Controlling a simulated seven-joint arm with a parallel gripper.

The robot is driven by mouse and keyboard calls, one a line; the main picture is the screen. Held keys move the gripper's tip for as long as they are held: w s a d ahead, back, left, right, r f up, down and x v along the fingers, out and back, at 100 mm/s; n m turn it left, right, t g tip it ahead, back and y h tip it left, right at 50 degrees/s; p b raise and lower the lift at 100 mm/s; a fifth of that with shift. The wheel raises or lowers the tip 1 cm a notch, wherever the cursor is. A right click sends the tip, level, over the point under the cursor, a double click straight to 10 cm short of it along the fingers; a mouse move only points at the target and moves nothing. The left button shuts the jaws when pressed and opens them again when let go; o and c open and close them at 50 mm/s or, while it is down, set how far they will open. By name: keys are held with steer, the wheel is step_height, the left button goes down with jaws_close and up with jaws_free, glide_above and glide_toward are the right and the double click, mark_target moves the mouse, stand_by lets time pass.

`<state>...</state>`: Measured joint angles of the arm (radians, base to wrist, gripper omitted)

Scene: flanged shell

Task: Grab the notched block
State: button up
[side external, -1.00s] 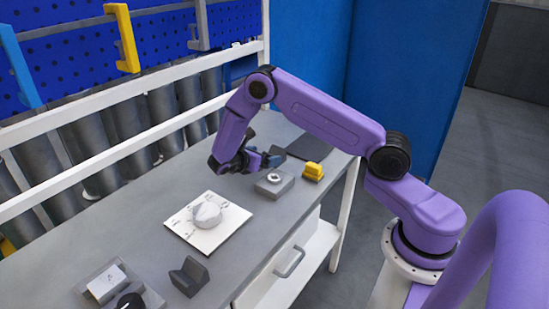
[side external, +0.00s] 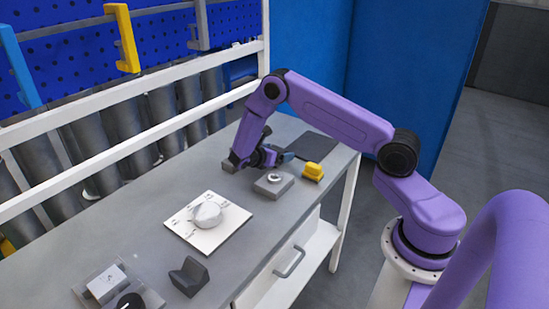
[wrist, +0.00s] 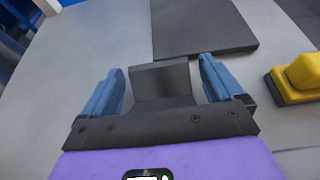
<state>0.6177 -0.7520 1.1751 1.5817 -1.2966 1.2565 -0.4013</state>
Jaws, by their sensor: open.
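My gripper (side external: 276,157) is open, low over the far part of the bench, just behind the grey block with a ring. In the wrist view my gripper (wrist: 162,66) has its two blue fingers apart. A dark grey block (wrist: 162,80) shows between them, with two faces meeting at a crease; its lower part is hidden by my palm. I see no contact with the fingers. In the side view my gripper hides most of that area. Another dark grey block (side external: 189,276), with a clear V-shaped notch, stands near the bench's front left.
A yellow block (side external: 313,171) and the grey ring-topped block (side external: 273,186) stand close to my gripper. A dark flat pad (side external: 316,147) lies beyond. A white plate (side external: 184,229) carries a pale round piece. A grey piece (side external: 230,166) shows left of my wrist.

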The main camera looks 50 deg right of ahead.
steer(key=c, duration=1.5)
jaws_close()
steer(key=shift+r, duration=0.1)
